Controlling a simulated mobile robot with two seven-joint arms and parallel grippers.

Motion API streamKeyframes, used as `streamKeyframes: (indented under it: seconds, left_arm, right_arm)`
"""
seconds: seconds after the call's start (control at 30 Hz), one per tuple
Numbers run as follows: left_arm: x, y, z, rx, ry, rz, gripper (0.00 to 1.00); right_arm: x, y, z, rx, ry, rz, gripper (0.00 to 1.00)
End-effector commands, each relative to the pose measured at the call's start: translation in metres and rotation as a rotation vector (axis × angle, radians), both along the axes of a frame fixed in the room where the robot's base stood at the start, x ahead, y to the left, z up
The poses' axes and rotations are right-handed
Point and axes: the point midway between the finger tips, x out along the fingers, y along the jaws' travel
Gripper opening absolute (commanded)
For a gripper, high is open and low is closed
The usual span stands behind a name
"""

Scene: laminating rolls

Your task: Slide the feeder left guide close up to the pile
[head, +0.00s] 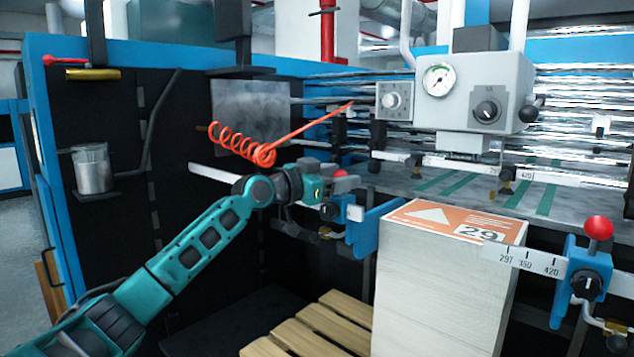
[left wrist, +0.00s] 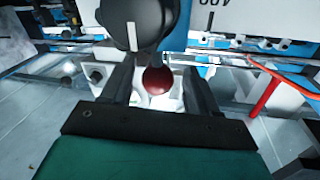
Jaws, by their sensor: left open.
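The feeder left guide (head: 364,228) is a blue bracket with a black clamp knob and a red ball on top, on a white scale bar. It stands just left of the pile (head: 440,285), a tall white stack with an orange top sheet marked 29. I cannot tell how wide the gap between them is. My left gripper (head: 336,180) is at the guide's red ball. In the left wrist view, the red ball (left wrist: 157,80) lies between the open fingers, with the black knob (left wrist: 137,22) just beyond. Contact with the ball is not clear. My right gripper is out of view.
The right guide (head: 590,270), with its own red ball, stands right of the pile. A wooden pallet (head: 310,330) lies beneath the pile. A coiled orange hose (head: 240,150) hangs above my left forearm. A grey control box with gauge (head: 470,90) overhangs the pile behind.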

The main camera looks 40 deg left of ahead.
Motion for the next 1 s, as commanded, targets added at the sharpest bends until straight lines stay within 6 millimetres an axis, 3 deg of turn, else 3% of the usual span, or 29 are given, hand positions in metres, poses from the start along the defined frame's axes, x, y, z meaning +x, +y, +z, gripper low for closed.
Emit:
streamKeyframes:
  seconds: [0.5, 0.73, 1.0]
  left_arm:
    - [-0.078, 0.022, -0.005, 0.005, 0.005, 0.001, 0.60]
    - [-0.101, 0.028, -0.005, 0.001, 0.003, -0.001, 0.60]
    - [-0.115, 0.032, -0.002, 0.003, 0.003, -0.001, 0.60]
  right_arm:
    - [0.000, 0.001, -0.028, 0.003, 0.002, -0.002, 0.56]
    - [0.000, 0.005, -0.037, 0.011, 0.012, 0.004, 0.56]
    - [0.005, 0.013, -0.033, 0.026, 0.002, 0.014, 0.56]
